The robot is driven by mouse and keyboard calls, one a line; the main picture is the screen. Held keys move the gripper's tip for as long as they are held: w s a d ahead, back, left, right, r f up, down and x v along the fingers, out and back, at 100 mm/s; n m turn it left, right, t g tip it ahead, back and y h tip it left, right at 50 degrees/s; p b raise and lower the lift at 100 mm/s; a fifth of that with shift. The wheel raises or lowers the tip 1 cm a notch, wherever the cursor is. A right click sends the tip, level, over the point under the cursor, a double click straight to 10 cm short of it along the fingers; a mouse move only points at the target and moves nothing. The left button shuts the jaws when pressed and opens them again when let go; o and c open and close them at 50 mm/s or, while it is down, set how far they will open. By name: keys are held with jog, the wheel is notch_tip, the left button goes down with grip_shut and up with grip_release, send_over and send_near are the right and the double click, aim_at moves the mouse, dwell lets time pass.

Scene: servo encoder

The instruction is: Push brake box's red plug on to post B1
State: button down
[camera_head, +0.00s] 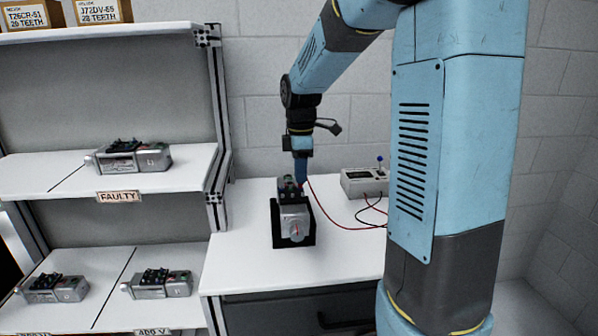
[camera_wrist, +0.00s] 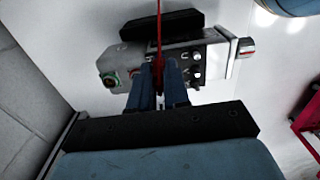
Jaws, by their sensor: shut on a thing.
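The brake box (camera_head: 365,181) is a pale box on the bench, right of the motor, with a red and a black lead. Its red lead (camera_head: 330,222) runs to my gripper (camera_head: 301,182). In the wrist view my gripper (camera_wrist: 158,98) is shut on the red plug (camera_wrist: 158,66), with the lead running up from it. The fingers hide most of the plug. The silver motor (camera_head: 294,222) sits in a black cradle, with its terminal posts (camera_wrist: 197,65) just right of the fingertips. I cannot read the post labels or tell whether the plug touches a post.
The cradle (camera_head: 275,237) stands on the white bench (camera_head: 245,262), with clear room in front and left. The black lead (camera_head: 366,213) lies near the box. A shelf with a FAULTY label (camera_head: 118,196) and several similar motors (camera_head: 156,285) is on the left.

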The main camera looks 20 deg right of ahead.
jog(key=c, duration=1)
grip_release()
jog(key=shift+r, duration=0.1)
jog(key=shift+r, duration=3.4)
jog(key=shift+s, duration=0.1)
